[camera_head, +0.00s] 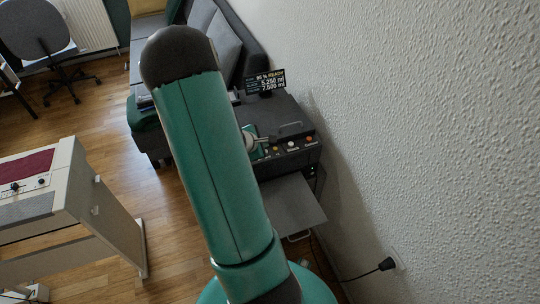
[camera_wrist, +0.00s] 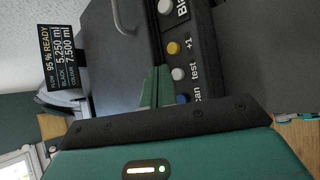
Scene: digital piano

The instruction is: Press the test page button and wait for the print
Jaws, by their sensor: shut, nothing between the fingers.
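The printer is a dark box (camera_head: 290,118) against the wall, right of my arm. In the wrist view its button strip shows a white button (camera_wrist: 178,74) beside the word "test", between a yellow button (camera_wrist: 173,48) marked "+1" and a blue button (camera_wrist: 182,98) beside partly hidden lettering that ends in "can". My gripper (camera_wrist: 158,70) is shut and empty, its green fingertips just left of the test button. I cannot tell whether they touch it. In the head view my arm hides part of the printer and most of the gripper.
A display (camera_head: 265,82) on the printer reads "95 % READY". A grey tray (camera_head: 292,206) juts out from the printer's front. The textured wall (camera_head: 430,120) closes off the right side, with a plug (camera_head: 388,264) in it. A digital piano (camera_head: 75,200) stands at left; wooden floor lies between.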

